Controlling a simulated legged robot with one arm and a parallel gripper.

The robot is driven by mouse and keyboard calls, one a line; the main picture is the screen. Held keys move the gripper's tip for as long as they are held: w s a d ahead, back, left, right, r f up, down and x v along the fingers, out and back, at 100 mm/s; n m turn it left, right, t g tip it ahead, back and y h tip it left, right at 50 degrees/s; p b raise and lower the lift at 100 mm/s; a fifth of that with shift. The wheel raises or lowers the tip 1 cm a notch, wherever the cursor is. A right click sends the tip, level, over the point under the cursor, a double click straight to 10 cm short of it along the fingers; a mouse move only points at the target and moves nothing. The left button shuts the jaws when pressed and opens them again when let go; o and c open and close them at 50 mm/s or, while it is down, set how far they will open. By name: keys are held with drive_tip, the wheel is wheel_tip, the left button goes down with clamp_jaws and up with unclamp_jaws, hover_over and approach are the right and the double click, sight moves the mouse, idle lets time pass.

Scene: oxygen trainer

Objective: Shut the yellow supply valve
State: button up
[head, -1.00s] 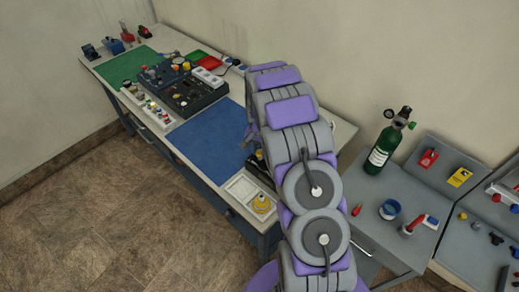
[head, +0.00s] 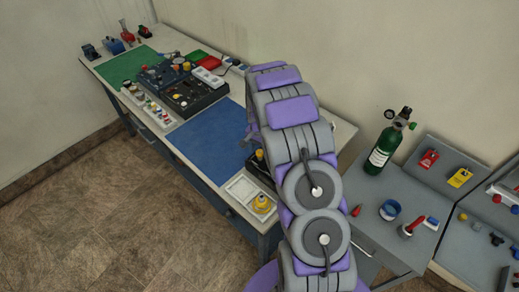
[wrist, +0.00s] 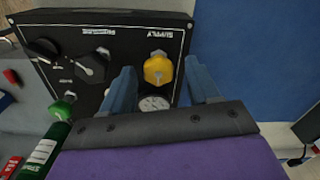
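The yellow supply valve (wrist: 158,70) is a knob on a black panel (wrist: 125,60) with upside-down SUPPLY and PRESSURE lettering in the wrist view. My gripper (wrist: 160,66) is open, with one blue finger on each side of the knob in the picture. A gap shows between each finger and the knob, and I cannot tell whether the fingertips are level with it. A round gauge (wrist: 154,103) sits just below the knob, partly covered by my gripper.
Black knobs (wrist: 92,67) sit left of the valve on the panel. A green cylinder (head: 380,152) stands on the grey side table. The blue mat (head: 207,138) is clear. A white tray (head: 236,186) with a yellow item lies at the bench's near end.

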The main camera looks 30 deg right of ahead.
sight(260, 152)
wheel_tip(260, 152, up, 17)
drive_tip(key=shift+r+p, duration=0.15)
drive_tip(key=shift+p, duration=0.25)
idle(0.7)
